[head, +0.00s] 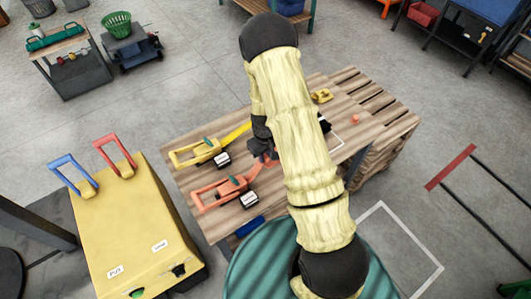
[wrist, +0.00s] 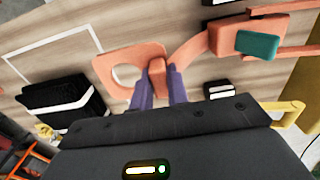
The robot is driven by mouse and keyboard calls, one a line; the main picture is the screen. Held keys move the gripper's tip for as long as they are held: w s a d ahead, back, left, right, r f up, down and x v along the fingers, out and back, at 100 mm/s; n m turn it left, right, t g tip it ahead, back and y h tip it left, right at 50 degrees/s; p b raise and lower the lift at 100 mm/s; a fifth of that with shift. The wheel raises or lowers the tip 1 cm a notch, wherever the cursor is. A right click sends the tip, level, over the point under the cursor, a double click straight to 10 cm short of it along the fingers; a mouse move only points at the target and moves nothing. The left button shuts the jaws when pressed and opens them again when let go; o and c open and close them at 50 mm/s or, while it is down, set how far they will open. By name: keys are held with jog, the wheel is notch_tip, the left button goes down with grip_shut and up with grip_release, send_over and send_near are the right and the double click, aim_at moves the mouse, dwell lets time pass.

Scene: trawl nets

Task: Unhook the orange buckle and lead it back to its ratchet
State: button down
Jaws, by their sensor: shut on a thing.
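The orange ratchet (head: 222,192) lies on the wooden table, and it also shows at the top right of the wrist view (wrist: 224,38) with a green part on it. A short orange strap (wrist: 190,52) curves from it to the orange buckle (wrist: 112,72), a flat loop with a raised tab. My gripper (wrist: 158,88) is shut on the buckle's tab, low over the wood. In the head view my gripper (head: 264,148) is just right of the ratchet, and my arm covers part of the table. I cannot tell whether the buckle touches the wood.
A yellow ratchet (head: 198,152) with a yellow strap lies beside the orange one, and a yellow piece (head: 321,96) sits at the far side. A small orange peg (head: 355,118) stands at the table's right. A yellow cabinet (head: 125,225) with blue and red handles stands at left.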

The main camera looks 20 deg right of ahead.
jog(key=shift+f+b, duration=3.2)
jog(key=shift+f, duration=1.5)
jog(key=c, duration=1.3)
grip_release()
jog(key=shift+r, duration=0.15)
notch_tip(320, 180, up, 17)
jog(key=shift+r+b, duration=0.1)
jog(key=shift+b, duration=0.75)
